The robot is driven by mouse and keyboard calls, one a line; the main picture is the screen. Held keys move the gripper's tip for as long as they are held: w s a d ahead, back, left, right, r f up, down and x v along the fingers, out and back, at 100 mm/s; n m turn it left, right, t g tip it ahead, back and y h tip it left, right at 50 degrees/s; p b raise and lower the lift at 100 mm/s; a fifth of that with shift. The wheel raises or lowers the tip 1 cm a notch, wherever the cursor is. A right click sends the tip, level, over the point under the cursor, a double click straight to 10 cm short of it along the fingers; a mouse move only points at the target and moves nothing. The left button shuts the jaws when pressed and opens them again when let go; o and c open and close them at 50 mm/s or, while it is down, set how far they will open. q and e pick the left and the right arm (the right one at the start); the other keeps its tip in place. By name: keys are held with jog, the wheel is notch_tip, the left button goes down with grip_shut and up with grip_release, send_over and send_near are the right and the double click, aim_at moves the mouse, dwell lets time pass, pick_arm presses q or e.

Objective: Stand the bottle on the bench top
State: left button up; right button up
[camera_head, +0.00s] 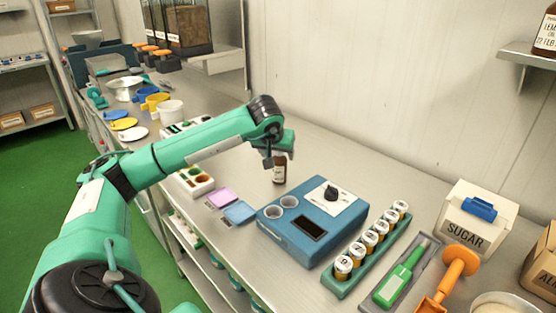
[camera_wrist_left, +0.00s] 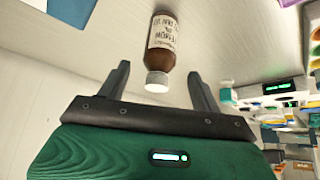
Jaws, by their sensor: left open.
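A small brown bottle (camera_head: 279,169) with a white label stands upright on the steel bench top (camera_head: 330,160), behind the blue device. In the left wrist view the bottle (camera_wrist_left: 163,40) shows its label upside down and its white cap pointing at my gripper. My left gripper (camera_head: 271,157) is open just above and beside the bottle in the head view. In the wrist view its two fingers lie either side of the cap, with gaps on both sides and no contact seen. My right gripper is not in view.
A blue device (camera_head: 312,222) with a black knob sits in front of the bottle. Nearby are a green rack of jars (camera_head: 370,250), a sugar box (camera_head: 474,220) and pink and blue pads (camera_head: 222,198). Another brown bottle (camera_head: 546,32) stands on the wall shelf. The bench behind the device is clear.

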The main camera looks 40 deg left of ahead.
pick_arm(q)
jog(key=v, duration=0.8)
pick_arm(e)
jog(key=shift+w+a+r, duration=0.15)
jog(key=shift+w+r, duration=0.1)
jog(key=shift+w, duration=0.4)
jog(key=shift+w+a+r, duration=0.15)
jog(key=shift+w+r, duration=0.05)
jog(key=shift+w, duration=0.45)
